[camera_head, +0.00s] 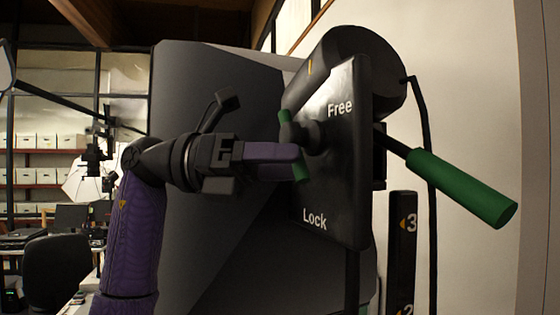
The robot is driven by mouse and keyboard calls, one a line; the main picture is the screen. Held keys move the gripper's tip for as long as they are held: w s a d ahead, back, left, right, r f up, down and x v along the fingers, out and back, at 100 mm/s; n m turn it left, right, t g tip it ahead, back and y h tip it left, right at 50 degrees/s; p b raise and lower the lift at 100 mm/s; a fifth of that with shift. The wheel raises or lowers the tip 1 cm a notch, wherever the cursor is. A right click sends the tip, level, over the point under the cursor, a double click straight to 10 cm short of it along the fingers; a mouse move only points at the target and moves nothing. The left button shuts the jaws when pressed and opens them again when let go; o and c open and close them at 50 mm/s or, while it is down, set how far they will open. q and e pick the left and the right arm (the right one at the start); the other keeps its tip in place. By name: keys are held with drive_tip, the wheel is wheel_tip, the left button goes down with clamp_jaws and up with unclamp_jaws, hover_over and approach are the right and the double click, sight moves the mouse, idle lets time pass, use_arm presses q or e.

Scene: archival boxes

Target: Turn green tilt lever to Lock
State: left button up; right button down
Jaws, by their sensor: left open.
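A black plate (340,190) carries the word Free near its top and Lock near its bottom. A small lever with green ends (285,117) sits on a black hub (317,135) on the plate's left face. One green end is above my gripper and another green part shows at the fingertips, below the hub. My left gripper (293,163), with purple fingers, reaches in from the left and is open at this lower green part. The fingers overlap the lever, so I cannot tell whether they touch it. My right gripper is out of view.
A larger green handle (462,188) on a black rod sticks out right of the plate. A black cylinder (355,70) is behind the plate's top. A black post (402,250) marked 3 stands below right. A large grey panel (215,90) is behind my arm.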

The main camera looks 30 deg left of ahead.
use_arm(q)
drive_tip(key=shift+s+d, duration=0.15)
drive_tip(key=shift+s, duration=0.05)
drive_tip(key=shift+c, duration=1.2)
drive_tip(key=shift+w, duration=0.15)
drive_tip(key=shift+c, duration=1.1)
drive_tip(key=shift+w, duration=0.1)
clamp_jaws()
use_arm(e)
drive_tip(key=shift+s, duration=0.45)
use_arm(q)
drive_tip(key=shift+w+a+r+m+y+p, duration=0.1)
drive_tip(key=shift+a+m+y+p, duration=0.15)
drive_tip(key=shift+m+y+p, duration=0.65)
drive_tip(key=shift+w+a+m+y+p, duration=0.25)
drive_tip(key=shift+m+p, duration=0.25)
drive_tip(key=shift+p, duration=0.85)
drive_tip(key=shift+a+r+m+y+p, duration=0.1)
drive_tip(key=shift+a+m+y+p, duration=0.1)
drive_tip(key=shift+m+y+p, duration=0.75)
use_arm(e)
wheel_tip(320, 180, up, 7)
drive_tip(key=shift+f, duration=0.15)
use_arm(q)
drive_tip(key=shift+f+n, duration=0.1)
drive_tip(key=shift+n, duration=0.15)
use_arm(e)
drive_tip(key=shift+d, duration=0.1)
use_arm(q)
drive_tip(key=shift+h, duration=0.3)
